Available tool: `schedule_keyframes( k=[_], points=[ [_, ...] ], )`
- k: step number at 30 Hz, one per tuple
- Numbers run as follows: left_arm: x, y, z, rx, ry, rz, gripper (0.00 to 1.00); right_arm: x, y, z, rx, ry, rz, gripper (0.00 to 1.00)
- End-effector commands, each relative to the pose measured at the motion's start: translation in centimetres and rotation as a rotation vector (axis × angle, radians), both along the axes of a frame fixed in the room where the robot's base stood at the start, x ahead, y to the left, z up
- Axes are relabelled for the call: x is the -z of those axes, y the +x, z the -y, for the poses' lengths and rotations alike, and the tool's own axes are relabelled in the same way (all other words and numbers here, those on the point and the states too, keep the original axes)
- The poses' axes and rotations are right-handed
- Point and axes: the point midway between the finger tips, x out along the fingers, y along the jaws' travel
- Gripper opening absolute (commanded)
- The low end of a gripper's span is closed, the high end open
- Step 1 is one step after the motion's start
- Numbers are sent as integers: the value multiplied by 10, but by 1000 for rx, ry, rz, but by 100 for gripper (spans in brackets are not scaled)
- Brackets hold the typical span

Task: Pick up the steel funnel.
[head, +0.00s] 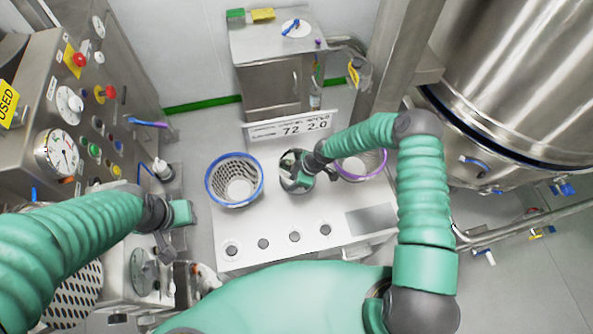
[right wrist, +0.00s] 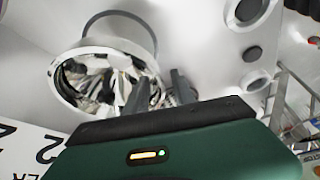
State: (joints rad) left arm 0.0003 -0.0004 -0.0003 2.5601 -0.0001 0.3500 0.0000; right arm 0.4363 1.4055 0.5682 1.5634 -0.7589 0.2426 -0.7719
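The steel funnel (head: 289,168) stands on the white table, partly covered by my right gripper (head: 306,178). In the right wrist view the funnel (right wrist: 70,100) shows as a shiny round bowl with a bright rim and a grey loop behind it. My right gripper (right wrist: 160,92) has its two fingers apart. One finger is in front of the funnel's right inner side and the other is outside the rim; contact cannot be told. My left gripper (head: 182,213) is at the left, beside the table and away from the funnel; its finger gap is not clear.
A blue-rimmed basket (head: 216,184) is left of the funnel, and a purple-rimmed basket (head: 377,165) is right, partly behind my right arm. A number sign (head: 290,127) stands behind. The table (head: 275,221) has a front row of holes. A control panel (head: 75,90) bounds the left.

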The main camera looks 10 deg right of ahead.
Motion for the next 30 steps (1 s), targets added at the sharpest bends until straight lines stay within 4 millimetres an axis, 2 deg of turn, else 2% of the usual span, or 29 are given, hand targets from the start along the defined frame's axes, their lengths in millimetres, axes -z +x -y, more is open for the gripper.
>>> schedule_keyframes(
  k=[4, 11, 30],
  points=[
    [1, 0, 0, 1, 0, -1, 36, 0, 0, 0, 1, 0, 1, 29],
    [1, 0, 0, 1, 0, 0, 36, -1, -1, -2, 0, -3, 1, 0],
    [1, 0, 0, 1, 0, 0, 36, 0, 0, 0, 1, -2, 0, 0]
  ],
)
